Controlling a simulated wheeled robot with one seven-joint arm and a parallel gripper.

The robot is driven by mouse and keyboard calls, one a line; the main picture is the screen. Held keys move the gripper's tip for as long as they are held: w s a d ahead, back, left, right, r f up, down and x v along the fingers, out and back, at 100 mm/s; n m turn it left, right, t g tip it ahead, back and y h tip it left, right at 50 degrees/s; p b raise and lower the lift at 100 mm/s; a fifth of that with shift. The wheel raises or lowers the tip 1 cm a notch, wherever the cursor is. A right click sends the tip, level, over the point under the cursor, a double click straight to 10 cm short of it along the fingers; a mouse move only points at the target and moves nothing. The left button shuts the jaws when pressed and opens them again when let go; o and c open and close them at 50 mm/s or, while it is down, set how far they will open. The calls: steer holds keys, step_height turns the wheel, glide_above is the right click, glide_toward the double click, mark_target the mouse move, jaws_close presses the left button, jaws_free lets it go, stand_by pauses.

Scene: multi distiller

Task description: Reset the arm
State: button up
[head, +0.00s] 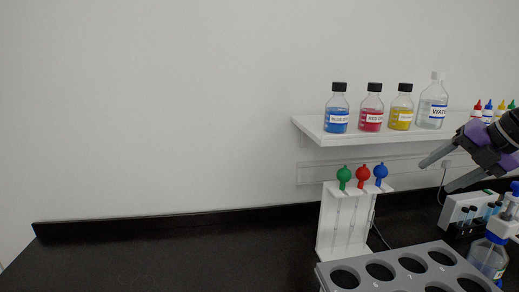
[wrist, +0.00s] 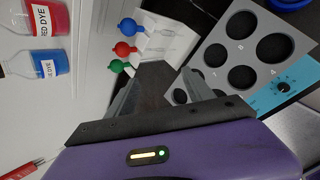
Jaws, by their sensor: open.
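My gripper (head: 434,175) is at the right side of the head view, in front of the shelf's right part. Its two grey fingers point left and are spread apart, with nothing between them. In the wrist view the gripper (wrist: 172,95) also shows, its fingers partly hidden by its dark body. It is apart from the white pipette stand (head: 329,224), which holds droppers with a green, a red and a blue bulb.
A white wall shelf (head: 310,128) carries blue, red and yellow dye bottles and a water bottle (head: 433,103). A grey rack (head: 393,266) with round holes stands at the front right. A blue-capped bottle (head: 488,256) stands at the right. The black counter's left side (head: 170,255) is clear.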

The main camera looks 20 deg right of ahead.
steer(key=w+d+r+m+t+h, duration=0.1)
steer(key=w+r+m+t+h, duration=0.2)
steer(key=w+r+m+t, duration=0.65)
steer(key=s+a+f+m+t+h, duration=0.1)
steer(key=s+a+f+m+h, duration=0.35)
steer(key=a+f+m, duration=0.55)
steer(key=s+a+f+m+t+h, duration=0.1)
steer(key=s+a+f+m+h, duration=0.3)
steer(key=a+f+m, duration=0.6)
steer(key=s+a+f+n+g+y, duration=0.1)
steer(key=s+a+f+y, duration=0.2)
steer(key=s, duration=0.7)
steer(key=s+a+f+n+g+y, duration=0.2)
steer(key=s+a+f+y, duration=0.2)
steer(key=s+a+f, duration=0.4)
steer(key=s+a+f+n+g+y, duration=0.1)
steer(key=s+a+f+n+y, duration=0.1)
steer(key=s+a+f, duration=0.4)
steer(key=s+a+y, duration=0.1)
steer(key=s+a, duration=0.3)
steer(key=s, duration=0.2)
steer(key=shift+y, duration=0.35)
steer(key=shift+n, duration=0.25)
steer(key=shift+c, duration=0.2)
